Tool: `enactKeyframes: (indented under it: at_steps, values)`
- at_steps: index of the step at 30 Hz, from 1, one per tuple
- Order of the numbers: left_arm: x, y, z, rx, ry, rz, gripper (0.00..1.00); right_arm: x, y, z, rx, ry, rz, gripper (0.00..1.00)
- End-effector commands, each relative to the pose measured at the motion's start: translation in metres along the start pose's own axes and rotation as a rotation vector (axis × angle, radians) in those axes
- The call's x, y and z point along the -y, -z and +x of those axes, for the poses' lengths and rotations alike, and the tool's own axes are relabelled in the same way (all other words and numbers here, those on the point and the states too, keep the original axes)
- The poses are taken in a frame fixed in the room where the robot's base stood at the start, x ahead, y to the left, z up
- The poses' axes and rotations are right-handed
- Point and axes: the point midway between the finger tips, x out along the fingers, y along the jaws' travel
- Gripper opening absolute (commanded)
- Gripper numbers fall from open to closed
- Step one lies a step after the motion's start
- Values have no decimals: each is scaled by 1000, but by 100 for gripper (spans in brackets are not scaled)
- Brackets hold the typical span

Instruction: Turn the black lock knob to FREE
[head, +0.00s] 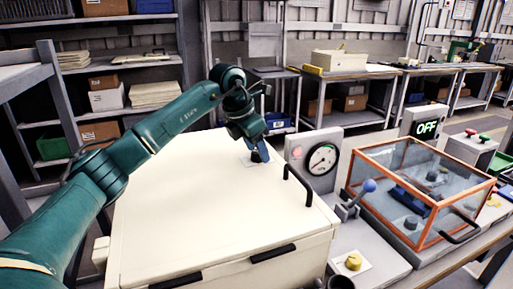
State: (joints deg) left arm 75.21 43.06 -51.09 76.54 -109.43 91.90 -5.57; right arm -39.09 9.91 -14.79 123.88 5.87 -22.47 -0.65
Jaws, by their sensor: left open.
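My left gripper (258,154) is at the far part of the cream cabinet's top, pointing down over a small white plate (248,162). Its fingers are dark and small here; they are open. A dark shape sits between or just below the fingers, and I cannot tell whether it is the black lock knob or part of the gripper. No FREE marking is readable on the plate, and the gripper covers part of it. My right gripper is not in view.
The cream cabinet (200,215) has a black handle (297,183) standing on its top. To the right are a dial gauge (322,159), a blue-ball lever (369,186), a yellow knob (353,261), an orange-framed clear case (425,242) and a display reading OFF (427,127).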

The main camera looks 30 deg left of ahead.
Motion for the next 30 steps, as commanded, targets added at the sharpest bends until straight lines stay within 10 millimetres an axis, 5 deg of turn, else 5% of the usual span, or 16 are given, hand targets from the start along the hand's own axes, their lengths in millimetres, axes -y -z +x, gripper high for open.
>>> enactKeyframes:
  at_steps: [10,26,30]
  values:
    - [0,0,5,0,0,0,52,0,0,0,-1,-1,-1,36]
    - [0,0,4,0,1,0,9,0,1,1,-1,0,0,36]
    - [0,0,4,0,2,2,7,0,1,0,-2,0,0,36]
